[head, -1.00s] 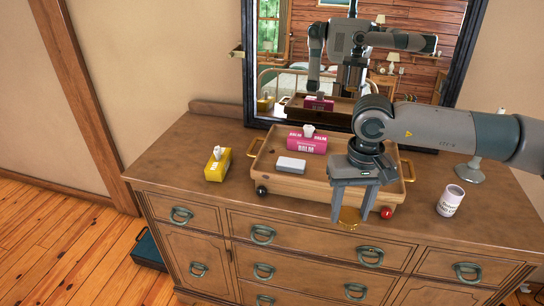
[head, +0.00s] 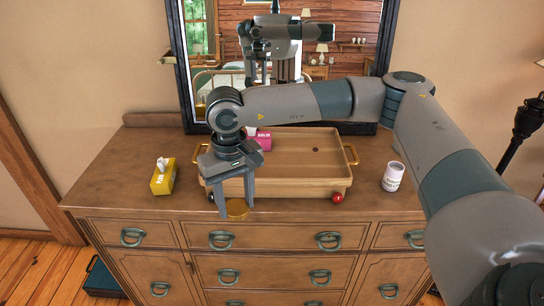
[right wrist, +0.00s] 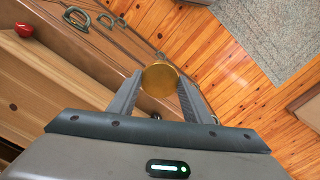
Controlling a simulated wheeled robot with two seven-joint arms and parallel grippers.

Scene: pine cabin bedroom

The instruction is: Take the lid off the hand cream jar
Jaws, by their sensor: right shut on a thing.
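My right gripper (head: 237,206) is at the front left of the wooden tray, near the dresser's front edge. It is shut on a round gold lid (head: 237,209), held between the fingertips. In the right wrist view the gold lid (right wrist: 160,79) sits between both fingers of the gripper (right wrist: 160,92). No jar body shows under the lid, and I cannot tell whether one is hidden there. A white labelled container (head: 393,177) stands upright on the dresser right of the tray; its label is too small to read. My left gripper is not in view.
The wooden tray (head: 305,182) has gold handles, with a pink box (head: 264,140) partly hidden behind my arm. A yellow tissue box (head: 163,180) stands left. A mirror (head: 380,60) stands behind.

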